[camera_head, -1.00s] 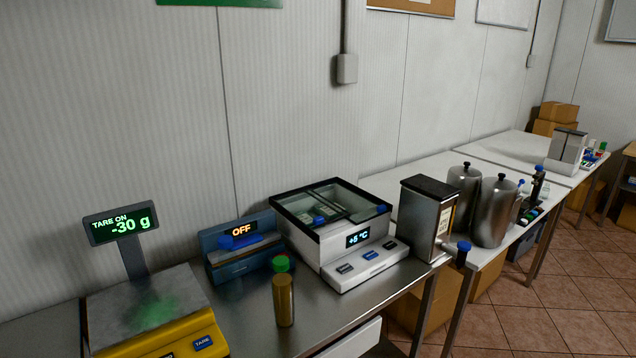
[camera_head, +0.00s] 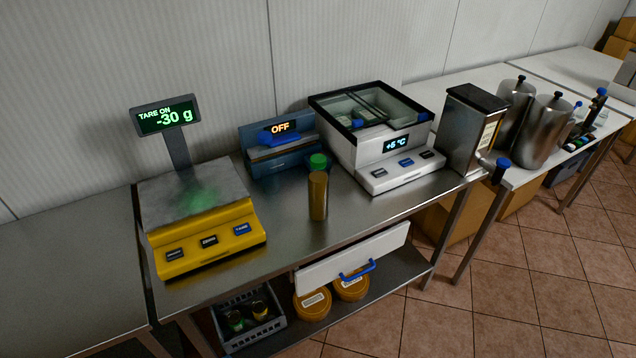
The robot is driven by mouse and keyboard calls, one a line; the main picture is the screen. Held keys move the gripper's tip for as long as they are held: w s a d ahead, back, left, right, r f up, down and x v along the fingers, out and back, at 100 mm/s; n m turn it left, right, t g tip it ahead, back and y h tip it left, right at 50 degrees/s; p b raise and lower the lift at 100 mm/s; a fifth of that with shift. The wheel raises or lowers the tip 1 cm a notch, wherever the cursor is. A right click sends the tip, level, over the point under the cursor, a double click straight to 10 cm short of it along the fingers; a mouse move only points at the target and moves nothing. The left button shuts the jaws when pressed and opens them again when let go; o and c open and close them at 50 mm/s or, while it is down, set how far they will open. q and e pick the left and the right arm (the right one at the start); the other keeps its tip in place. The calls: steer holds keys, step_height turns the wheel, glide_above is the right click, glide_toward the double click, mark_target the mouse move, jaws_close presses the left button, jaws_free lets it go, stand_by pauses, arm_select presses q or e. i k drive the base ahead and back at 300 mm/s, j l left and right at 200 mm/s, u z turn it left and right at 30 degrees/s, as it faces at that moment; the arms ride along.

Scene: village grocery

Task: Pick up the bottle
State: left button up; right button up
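A bottle (camera_head: 318,195) with a brownish-gold body and a green cap stands upright near the front edge of the steel table (camera_head: 285,224) in the head view. It stands between the yellow scale and the white cooler box, in front of a blue device. Smaller bottles (camera_head: 247,315), with what look like green and yellow tops, sit in a grey crate (camera_head: 278,329) on the lower shelf. Neither of my grippers is in view.
A yellow scale (camera_head: 205,238) reading -30 g stands left of the bottle. A blue device (camera_head: 277,160) showing OFF is behind it. A white cooler box (camera_head: 375,152) and steel dispenser (camera_head: 462,133) stand right. A partly open white drawer (camera_head: 330,264) juts out below.

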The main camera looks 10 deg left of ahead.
mark_target(318, 180)
steer(key=i+l, duration=0.35)
steer(key=i+l+u, duration=0.1)
steer(key=i+l, duration=0.15)
steer(key=i+l+u, duration=0.15)
steer(key=l, duration=0.25)
steer(key=i+l+u, duration=0.1)
steer(key=i+l, duration=0.15)
steer(key=l, duration=0.1)
